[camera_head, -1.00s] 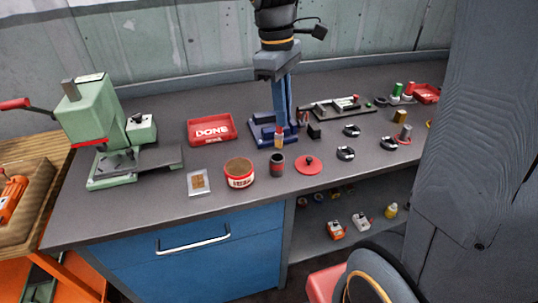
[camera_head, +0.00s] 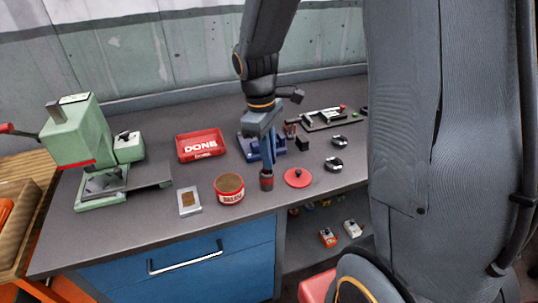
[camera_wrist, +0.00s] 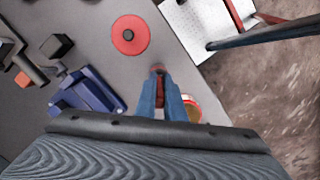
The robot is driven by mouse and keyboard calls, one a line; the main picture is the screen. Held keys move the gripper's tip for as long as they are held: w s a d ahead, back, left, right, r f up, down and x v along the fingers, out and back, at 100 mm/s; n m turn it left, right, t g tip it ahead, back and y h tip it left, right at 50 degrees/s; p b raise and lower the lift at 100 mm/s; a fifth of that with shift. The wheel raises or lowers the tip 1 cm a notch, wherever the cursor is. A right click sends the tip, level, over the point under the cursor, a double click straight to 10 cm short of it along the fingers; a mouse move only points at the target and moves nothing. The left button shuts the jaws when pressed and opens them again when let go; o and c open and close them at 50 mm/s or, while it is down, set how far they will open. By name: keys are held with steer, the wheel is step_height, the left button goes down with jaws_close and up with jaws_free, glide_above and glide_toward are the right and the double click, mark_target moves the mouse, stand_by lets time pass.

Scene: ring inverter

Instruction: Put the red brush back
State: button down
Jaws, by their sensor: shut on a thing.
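A red-labelled tin (camera_head: 229,190) stands left of the cup and a round red lid (camera_head: 297,177) lies right. A black block (camera_head: 302,144) stands beside the holder. A red DONE tray (camera_head: 200,145) and a green press (camera_head: 75,130) are farther left.

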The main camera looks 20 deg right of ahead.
steer(key=c, duration=1.8)
jaws_free()
steer(key=shift+f, duration=0.1)
steer(key=shift+c, duration=0.2)
steer(key=r, duration=0.4)
steer(key=r+b, duration=0.1)
steer(key=r, duration=0.3)
steer(key=w+a+r, duration=0.1)
steer(key=r, duration=0.3)
steer(key=shift+r+b, duration=0.15)
steer(key=shift+b, duration=0.2)
